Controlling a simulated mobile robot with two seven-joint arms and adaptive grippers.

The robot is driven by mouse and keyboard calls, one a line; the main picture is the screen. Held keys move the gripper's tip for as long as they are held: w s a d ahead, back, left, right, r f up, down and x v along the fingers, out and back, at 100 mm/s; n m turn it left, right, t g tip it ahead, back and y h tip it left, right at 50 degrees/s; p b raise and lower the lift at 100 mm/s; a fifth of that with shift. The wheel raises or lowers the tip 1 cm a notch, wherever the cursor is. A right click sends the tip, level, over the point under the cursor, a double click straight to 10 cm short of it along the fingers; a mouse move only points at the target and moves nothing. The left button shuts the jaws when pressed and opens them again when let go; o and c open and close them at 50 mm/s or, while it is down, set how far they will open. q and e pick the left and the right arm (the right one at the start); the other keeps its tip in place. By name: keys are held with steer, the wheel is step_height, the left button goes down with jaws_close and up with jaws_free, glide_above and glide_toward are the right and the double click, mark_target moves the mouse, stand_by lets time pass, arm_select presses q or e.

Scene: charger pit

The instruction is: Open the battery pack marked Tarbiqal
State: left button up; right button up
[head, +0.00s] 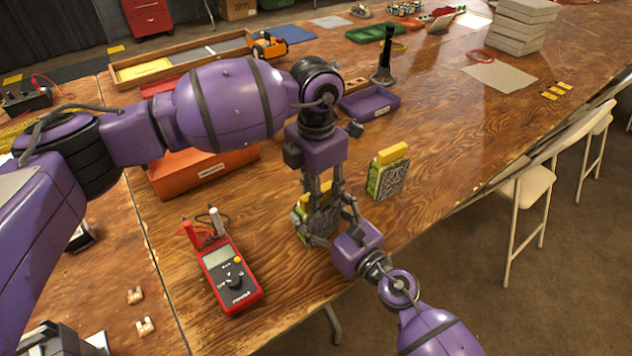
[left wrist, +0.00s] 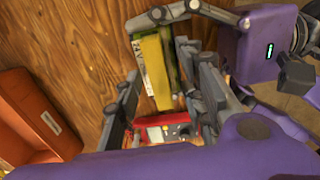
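Two yellow-capped battery packs with patterned sides stand on the wooden table. The farther pack (head: 388,176) stands free. The nearer pack (head: 318,222) is partly hidden by both my grippers. In the left wrist view, its yellow cap (left wrist: 155,72) and a "24V" label show. My left gripper (head: 322,200) points down over this pack, its fingers open on either side of the cap. My right gripper (head: 322,228) reaches in from the lower right, its fingers shut around the pack's body. I cannot read the name Tarbiqal on either pack.
A red multimeter (head: 231,277) lies left of the nearer pack. An orange box (head: 205,172) and a purple tray (head: 370,103) stand behind. A black tool on a stand (head: 384,62) rises beyond the tray. The table's right side is fairly clear.

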arm_select(q)
steer(key=shift+c, duration=0.5)
jaws_close()
steer(key=shift+r, duration=0.25)
stand_by(0.4)
steer(key=shift+r, duration=0.95)
steer(key=shift+r, duration=2)
arm_select(e)
steer(key=o, duration=1.8)
